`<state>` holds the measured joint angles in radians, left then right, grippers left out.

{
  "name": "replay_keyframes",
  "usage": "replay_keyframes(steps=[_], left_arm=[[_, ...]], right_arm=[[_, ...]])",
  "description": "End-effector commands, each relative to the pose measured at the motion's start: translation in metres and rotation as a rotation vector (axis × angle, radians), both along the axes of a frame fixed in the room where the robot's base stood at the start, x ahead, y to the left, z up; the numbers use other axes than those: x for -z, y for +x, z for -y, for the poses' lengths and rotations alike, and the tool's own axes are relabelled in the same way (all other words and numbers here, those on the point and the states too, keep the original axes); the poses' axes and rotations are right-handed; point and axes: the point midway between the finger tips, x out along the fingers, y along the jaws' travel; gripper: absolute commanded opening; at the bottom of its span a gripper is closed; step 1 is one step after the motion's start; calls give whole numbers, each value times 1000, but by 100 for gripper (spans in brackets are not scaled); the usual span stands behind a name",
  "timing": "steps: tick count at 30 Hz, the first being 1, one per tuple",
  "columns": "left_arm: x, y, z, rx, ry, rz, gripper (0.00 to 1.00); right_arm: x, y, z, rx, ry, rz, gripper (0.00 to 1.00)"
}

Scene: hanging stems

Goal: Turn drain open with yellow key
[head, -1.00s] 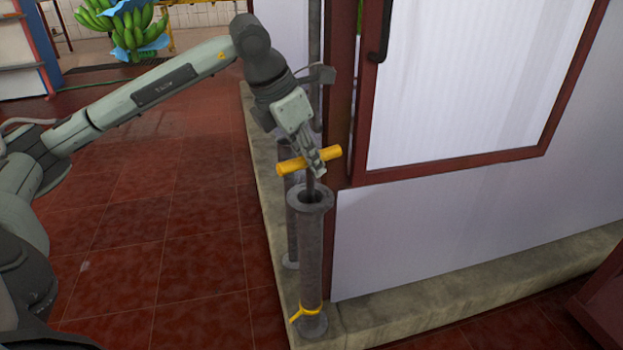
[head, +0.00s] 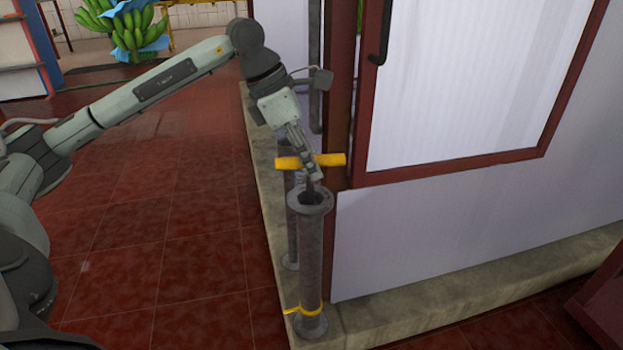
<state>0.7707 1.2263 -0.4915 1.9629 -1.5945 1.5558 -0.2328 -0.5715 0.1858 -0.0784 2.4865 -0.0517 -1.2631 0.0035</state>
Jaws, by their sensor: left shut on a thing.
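The yellow key (head: 328,160) has a yellow crossbar handle and a dark shaft that goes down into the open top of a grey pipe. This drain pipe (head: 311,250) stands upright on the concrete ledge, with a flange at its top and base and a thin yellow band near its foot. My left gripper (head: 312,172) is shut on the yellow key at the middle of its crossbar, just above the pipe mouth. The lower end of the shaft is hidden inside the pipe. My right gripper is not in view.
A second grey pipe (head: 289,215) stands behind the first. A white wall panel (head: 450,240) and a red-framed door (head: 470,80) rise close on the right. The concrete ledge (head: 455,285) runs along them. Red tiled floor (head: 170,220) is clear at left. Green bananas (head: 130,30) hang far back.

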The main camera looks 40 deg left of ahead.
Motion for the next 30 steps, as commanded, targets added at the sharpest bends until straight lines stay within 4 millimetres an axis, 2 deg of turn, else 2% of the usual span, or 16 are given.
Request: replay_keyframes(steps=[6, 14, 15, 20, 26, 30], left_arm=[[0, 0, 0, 140, -2, -2, 0], [0, 0, 1, 144, -1, -2, 0], [0, 0, 0, 144, 0, -2, 21], [0, 0, 0, 143, -1, -1, 41], [0, 0, 0, 142, 0, -1, 41], [1, 0, 0, 141, -1, -2, 56]], right_arm=[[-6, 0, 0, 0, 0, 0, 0], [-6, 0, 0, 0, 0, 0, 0], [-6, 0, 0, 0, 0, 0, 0], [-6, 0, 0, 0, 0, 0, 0], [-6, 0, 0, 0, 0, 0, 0], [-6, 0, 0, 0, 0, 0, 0]])
